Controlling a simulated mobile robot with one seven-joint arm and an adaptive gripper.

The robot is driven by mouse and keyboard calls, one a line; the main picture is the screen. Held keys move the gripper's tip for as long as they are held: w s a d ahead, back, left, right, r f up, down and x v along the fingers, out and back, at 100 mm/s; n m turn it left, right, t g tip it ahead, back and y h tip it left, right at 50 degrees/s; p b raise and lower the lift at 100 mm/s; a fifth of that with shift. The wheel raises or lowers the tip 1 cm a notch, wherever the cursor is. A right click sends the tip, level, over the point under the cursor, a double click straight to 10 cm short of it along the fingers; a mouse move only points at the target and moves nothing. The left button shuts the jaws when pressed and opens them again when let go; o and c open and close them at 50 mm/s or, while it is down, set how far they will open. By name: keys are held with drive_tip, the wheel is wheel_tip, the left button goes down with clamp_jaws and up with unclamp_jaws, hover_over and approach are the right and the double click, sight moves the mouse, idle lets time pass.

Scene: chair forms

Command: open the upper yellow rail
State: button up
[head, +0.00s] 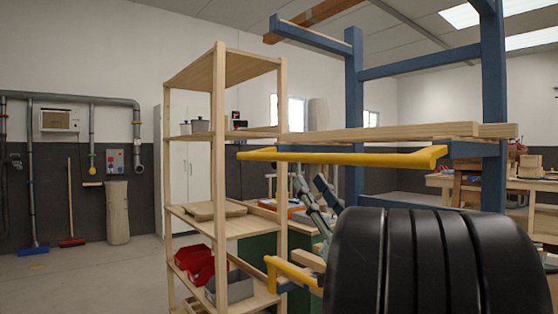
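The upper yellow rail (340,158) runs level just under a wooden board (400,134) on a blue frame (354,100). It reaches from left of the board to a bent end at the right, close to the blue upright. A lower yellow rail (292,271) shows below, at the frame's lower left, partly hidden behind a large black ribbed shape at the lower right. I cannot make out my gripper in the head view, and nothing is seen touching the upper rail.
A wooden shelf unit (219,180) with a red bin (195,262) and a grey bin (231,289) stands left of the frame. Wooden workbenches stand behind and at the right.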

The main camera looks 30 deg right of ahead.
sight(294, 157)
drive_tip(key=x, duration=0.9)
drive_tip(key=shift+c, duration=0.6)
clamp_jaws()
